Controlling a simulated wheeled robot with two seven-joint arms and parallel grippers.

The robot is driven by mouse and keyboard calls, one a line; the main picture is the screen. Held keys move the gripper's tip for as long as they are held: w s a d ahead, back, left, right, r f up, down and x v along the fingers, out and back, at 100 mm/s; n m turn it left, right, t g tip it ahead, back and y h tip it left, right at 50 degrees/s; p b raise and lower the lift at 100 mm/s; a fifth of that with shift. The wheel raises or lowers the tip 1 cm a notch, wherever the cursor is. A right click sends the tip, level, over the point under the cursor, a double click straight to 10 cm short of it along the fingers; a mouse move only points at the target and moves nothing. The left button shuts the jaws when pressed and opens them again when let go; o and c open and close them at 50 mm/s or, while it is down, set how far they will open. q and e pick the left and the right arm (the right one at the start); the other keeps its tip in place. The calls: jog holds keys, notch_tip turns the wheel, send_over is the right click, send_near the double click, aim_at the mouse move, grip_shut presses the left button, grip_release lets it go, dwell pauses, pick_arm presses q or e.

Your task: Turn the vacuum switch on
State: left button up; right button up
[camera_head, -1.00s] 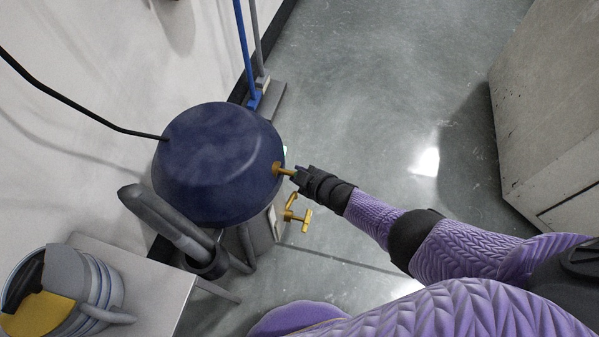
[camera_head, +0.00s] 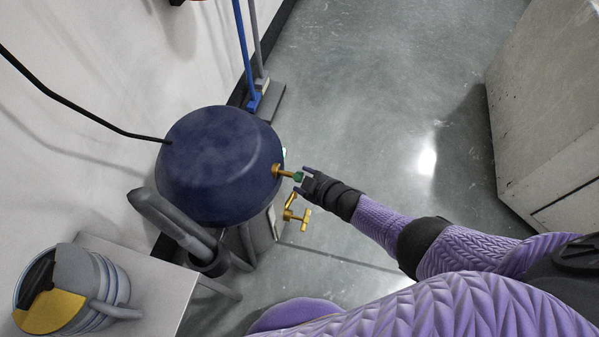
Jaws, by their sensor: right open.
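A dark blue, rounded vessel (camera_head: 217,165) stands near the wall, left of centre. I cannot tell for certain whether this is the vacuum switch. My right gripper (camera_head: 302,179) is open, its dark fingers at the green tip; whether they touch it is too small to tell. Below it is a brass valve with a T-shaped handle (camera_head: 306,219). My left gripper is not in view.
A small white table (camera_head: 150,290) at lower left bears a grey and yellow canister (camera_head: 75,290). Grey tubes (camera_head: 170,222) stand between it and the vessel. A black cable (camera_head: 80,108) runs to the vessel. A large grey cabinet (camera_head: 550,110) stands right; floor (camera_head: 390,90) between is clear.

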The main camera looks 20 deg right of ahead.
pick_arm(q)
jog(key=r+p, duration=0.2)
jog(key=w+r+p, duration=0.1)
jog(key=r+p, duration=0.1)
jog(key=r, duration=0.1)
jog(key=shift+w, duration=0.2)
pick_arm(e)
jog(key=v, duration=0.7)
jog(key=shift+w, duration=0.1)
